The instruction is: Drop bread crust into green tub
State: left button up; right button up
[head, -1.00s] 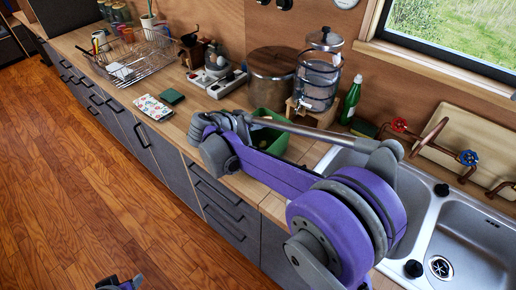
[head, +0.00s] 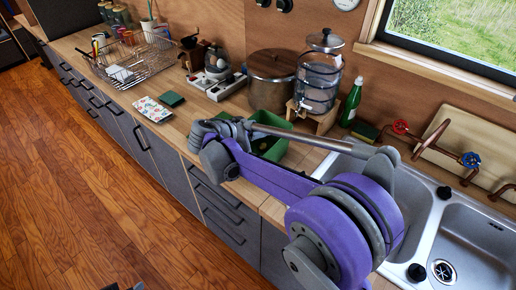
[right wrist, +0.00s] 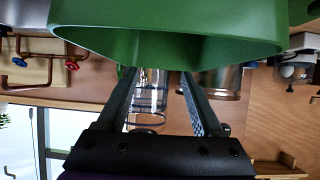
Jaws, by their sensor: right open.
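The green tub (head: 274,144) stands on the wooden counter left of the sink, partly hidden behind my right arm in the head view. In the right wrist view the tub (right wrist: 165,28) fills the top, close to the fingers. My right gripper (right wrist: 158,80) is open, with its two fingers apart and nothing seen held between them. In the head view this gripper is hidden by my arm near the tub. I cannot make out a bread crust clearly in any view; the tub's inside is mostly hidden. Only a sliver of my left arm shows at the bottom edge.
A large pot (head: 270,80) and a glass dispenser (head: 319,82) on a wooden stand are behind the tub. A green bottle (head: 350,103) stands by the sink (head: 470,235). A patterned cloth (head: 151,109) and a dish rack (head: 135,62) are farther left.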

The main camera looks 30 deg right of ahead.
jog(key=v, duration=1)
jog(key=shift+a, duration=0.3)
jog(key=shift+s+r, duration=0.1)
jog(key=s+a+f+n+y, duration=0.1)
jog(key=s+f+n+y, duration=0.2)
jog(key=s, duration=0.4)
jog(key=s+a+f+n+t+y, duration=0.1)
jog(key=s+f+n+y, duration=0.3)
jog(key=s+f+n, duration=0.2)
jog(key=s+a+f+n+y, duration=0.1)
jog(key=s+f+n+y, duration=0.3)
jog(key=s, duration=0.5)
jog(key=shift+s+f+n, duration=0.4)
jog(key=shift+f, duration=0.2)
